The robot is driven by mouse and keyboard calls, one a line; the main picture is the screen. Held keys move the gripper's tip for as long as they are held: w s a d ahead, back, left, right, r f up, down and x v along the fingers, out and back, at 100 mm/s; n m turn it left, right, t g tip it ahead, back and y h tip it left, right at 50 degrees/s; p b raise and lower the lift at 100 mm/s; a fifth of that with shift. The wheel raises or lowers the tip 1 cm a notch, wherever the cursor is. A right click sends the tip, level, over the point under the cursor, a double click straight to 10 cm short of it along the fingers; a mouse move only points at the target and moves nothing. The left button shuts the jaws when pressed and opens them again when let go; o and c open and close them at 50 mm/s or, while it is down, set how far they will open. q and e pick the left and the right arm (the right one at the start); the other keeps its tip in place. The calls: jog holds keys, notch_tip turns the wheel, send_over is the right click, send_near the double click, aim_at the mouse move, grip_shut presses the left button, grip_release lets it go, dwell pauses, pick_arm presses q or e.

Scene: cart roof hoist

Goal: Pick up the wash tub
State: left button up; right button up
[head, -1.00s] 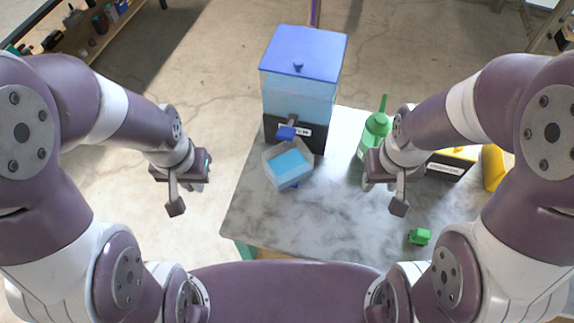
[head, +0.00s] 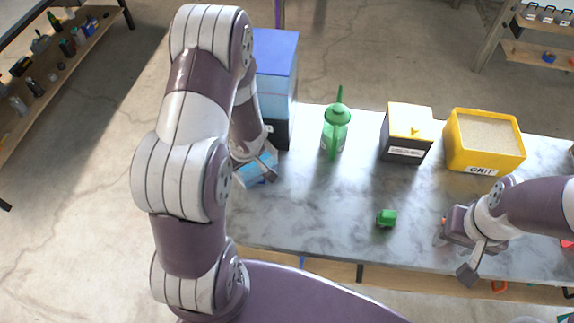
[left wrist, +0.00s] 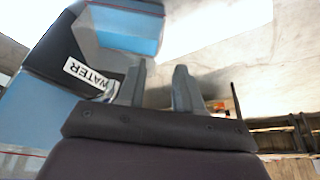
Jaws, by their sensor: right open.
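The wash tub (head: 262,176), a small tub holding light blue water, sits on the table at the foot of the blue water dispenser (head: 275,58). My left arm covers much of both in the head view. My right gripper (head: 462,252) is open and empty above the table's front right.
A green bottle (head: 336,130), a black and yellow box (head: 406,132) and a yellow GRIT bin (head: 484,142) stand along the back of the marble table (head: 320,215). A small green object (head: 386,218) lies near the front. The middle is mostly clear.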

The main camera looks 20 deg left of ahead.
pick_arm(q)
jog(key=a+b+x, duration=0.1)
jog(key=b+x, duration=0.1)
jog(key=x, duration=0.5)
send_over(237, 179)
notch_tip(237, 179, down, 5)
jog(key=shift+w+f, duration=0.1)
jog(key=shift+f, duration=0.1)
jog(key=shift+c, duration=0.6)
grip_shut()
pick_arm(e)
jog(key=shift+w+a+f, duration=0.1)
jog(key=shift+a+f, duration=0.35)
jog(key=shift+f, duration=0.3)
